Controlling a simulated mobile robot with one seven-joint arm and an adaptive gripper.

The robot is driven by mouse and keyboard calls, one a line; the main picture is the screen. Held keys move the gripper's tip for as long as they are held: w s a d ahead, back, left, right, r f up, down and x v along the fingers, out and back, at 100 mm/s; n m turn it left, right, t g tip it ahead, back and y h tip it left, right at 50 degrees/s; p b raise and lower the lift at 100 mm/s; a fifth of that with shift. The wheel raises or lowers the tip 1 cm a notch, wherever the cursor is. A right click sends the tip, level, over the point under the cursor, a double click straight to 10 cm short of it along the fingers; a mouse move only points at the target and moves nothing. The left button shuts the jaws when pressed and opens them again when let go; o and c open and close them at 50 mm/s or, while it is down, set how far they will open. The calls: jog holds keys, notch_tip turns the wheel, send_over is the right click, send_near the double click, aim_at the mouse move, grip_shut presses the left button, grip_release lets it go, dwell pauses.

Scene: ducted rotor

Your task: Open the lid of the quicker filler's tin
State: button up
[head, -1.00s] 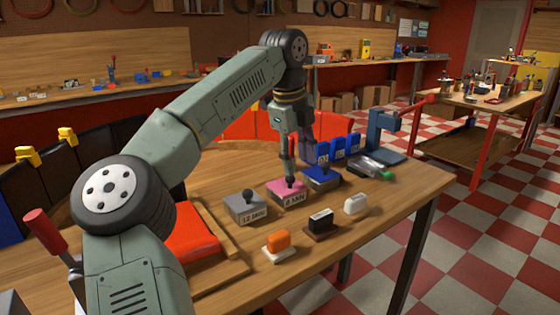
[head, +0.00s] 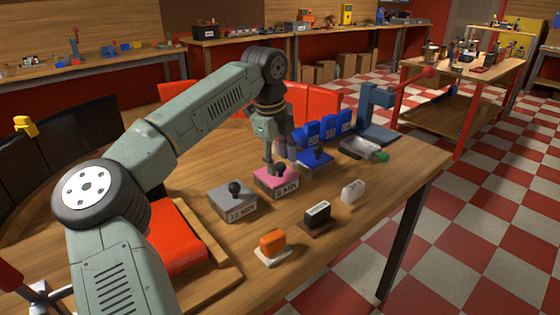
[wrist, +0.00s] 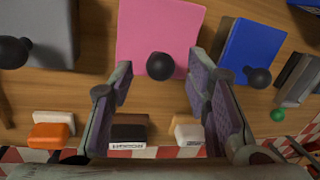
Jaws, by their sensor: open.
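Three flat tins with dark ball knobs on their lids stand in a row on the table. The grey tin (head: 222,203) is labelled 12 MIN. The pink tin (head: 265,178) has a small label that seems to read 6 MIN. The blue tin (head: 316,166) shows no label I can read. All three lids look shut. My gripper (head: 275,157) is open above the pink tin, pointing down. In the wrist view the pink lid (wrist: 160,25) lies ahead, and its knob (wrist: 160,66) shows between the fingertips. I cannot tell whether a finger touches it.
In front of the tins are an orange block (head: 272,242), a black block (head: 317,213) and a white block (head: 353,191). Blue upright holders (head: 328,128) and a blue stand (head: 375,110) are behind. A red pad (head: 175,240) lies in a wooden tray at left.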

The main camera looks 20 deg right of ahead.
jog(key=shift+w+d+f, duration=0.1)
jog(key=shift+d+f, duration=0.05)
jog(key=shift+f, duration=0.7)
jog(key=shift+c, duration=0.3)
grip_shut()
